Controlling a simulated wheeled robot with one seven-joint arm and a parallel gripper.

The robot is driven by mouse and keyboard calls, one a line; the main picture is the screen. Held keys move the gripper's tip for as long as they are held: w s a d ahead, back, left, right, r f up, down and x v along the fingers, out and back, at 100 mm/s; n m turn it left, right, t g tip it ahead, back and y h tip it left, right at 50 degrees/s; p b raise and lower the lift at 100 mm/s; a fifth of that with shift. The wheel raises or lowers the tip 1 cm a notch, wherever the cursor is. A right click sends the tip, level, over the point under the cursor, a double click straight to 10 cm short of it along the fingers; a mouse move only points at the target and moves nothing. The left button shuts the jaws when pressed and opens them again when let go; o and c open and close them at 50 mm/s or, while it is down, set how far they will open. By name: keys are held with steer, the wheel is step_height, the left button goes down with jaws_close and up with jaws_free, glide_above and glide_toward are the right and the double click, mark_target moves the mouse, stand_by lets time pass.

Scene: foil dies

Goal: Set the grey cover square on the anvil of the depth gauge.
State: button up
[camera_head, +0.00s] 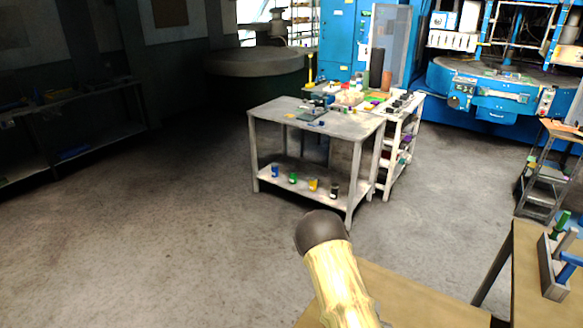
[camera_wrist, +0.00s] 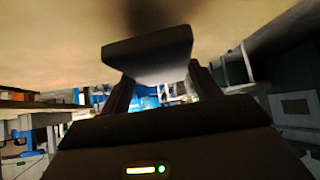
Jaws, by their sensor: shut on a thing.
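My gripper (camera_wrist: 160,76) shows in the wrist view, with a dark finger on each side. It is shut on the grey cover (camera_wrist: 148,48), a flat-faced grey block that sticks out past the fingertips. A tan surface fills the top of the wrist view beyond the cover, with a dark shadow on it near the cover. I cannot tell the gap between the cover and that surface. In the head view the gripper and cover are out of sight. I cannot make out the depth gauge or its anvil in either view.
A wooden bench top (camera_head: 412,296) lies at the bottom of the head view, partly behind my arm. A grey metal table (camera_head: 345,122) with small items stands farther off. Open concrete floor lies left.

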steer(key=a+n, duration=0.1)
steer(key=a, duration=0.1)
steer(key=a+n+y, duration=0.1)
steer(key=a, duration=0.2)
steer(key=a+n+y, duration=0.1)
steer(key=a, duration=0.1)
steer(key=shift+s+a+f, duration=0.2)
steer(key=shift+s+f, duration=0.05)
steer(key=shift+f, duration=0.15)
stand_by(1.2)
steer(key=shift+s+d, duration=0.1)
stand_by(0.6)
